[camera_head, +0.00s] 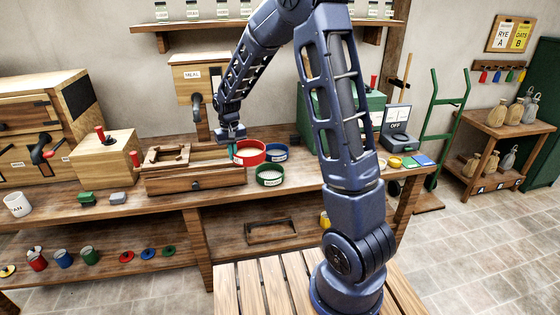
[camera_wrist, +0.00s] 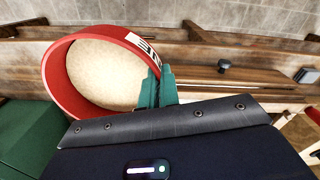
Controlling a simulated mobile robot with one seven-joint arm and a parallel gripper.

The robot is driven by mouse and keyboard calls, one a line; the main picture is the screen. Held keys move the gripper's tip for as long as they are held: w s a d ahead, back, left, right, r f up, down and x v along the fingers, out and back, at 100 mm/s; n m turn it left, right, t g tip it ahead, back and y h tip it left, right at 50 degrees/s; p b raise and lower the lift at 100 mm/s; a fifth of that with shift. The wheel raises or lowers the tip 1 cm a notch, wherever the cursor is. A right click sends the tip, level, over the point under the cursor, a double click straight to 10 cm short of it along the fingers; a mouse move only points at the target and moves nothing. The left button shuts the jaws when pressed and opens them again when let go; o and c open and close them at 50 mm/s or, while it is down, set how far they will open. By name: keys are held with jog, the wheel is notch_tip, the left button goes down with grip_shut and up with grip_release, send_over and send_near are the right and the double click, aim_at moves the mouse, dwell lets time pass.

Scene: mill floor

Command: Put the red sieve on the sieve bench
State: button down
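The red sieve (camera_head: 251,158) is round with a pale mesh and a white label on its wall. It is by the right end of a low wooden box-like stand (camera_head: 195,180) on the long workbench. My gripper (camera_head: 233,148) is at the sieve's left rim. In the wrist view, the green fingers (camera_wrist: 157,88) stand either side of the red sieve's wall (camera_wrist: 60,75) and look closed on it. I cannot tell whether the sieve is clear of the surface. No readable label marks the sieve bench; the low stand may be it.
A blue sieve (camera_head: 277,154) and a green sieve (camera_head: 270,178) sit close to the right of the red one. A wooden cabinet (camera_head: 190,75) stands behind. A wooden box with a red knob (camera_head: 104,158) is left of the low stand.

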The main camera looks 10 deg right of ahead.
jog(key=w+d+m, duration=0.3)
jog(key=w+d, duration=0.5)
jog(key=d, duration=0.6)
jog(key=w+d+m, duration=0.3)
jog(key=w+d, duration=0.6)
jog(key=d, duration=0.4)
jog(key=f, duration=1.9)
jog(key=shift+s+d+f, duration=0.1)
jog(key=shift+s+f, duration=0.15)
jog(key=shift+f, duration=0.05)
jog(key=c, duration=1.6)
grip_release()
jog(key=shift+f, duration=0.1)
jog(key=shift+c, duration=0.2)
